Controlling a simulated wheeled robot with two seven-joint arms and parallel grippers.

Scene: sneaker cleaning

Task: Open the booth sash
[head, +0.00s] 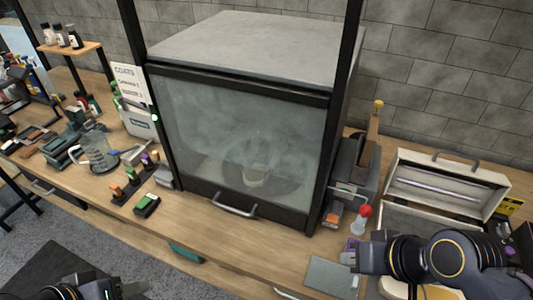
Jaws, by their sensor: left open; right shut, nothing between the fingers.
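The booth (250,42) stands in the middle of the bench with a grey top and black frame. Its glass sash (240,125) is down, with its bottom edge at the bench. A curved metal handle (234,211) is on the sash's lower black rail. A pale object on a round base shows dimly behind the cloudy glass. My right gripper (349,257) is shut and empty over the bench, right of the booth and apart from the handle. My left gripper (138,289) is open at the bottom left edge, in front of the bench and far from the handle.
A red-topped bottle (360,219) and a grey machine (350,172) stand right of the booth. An open pale case (448,184) is farther right. A glass jug (97,153), a small bottle rack (134,184) and a dark green brush-like block (147,205) lie left. The bench before the handle is clear.

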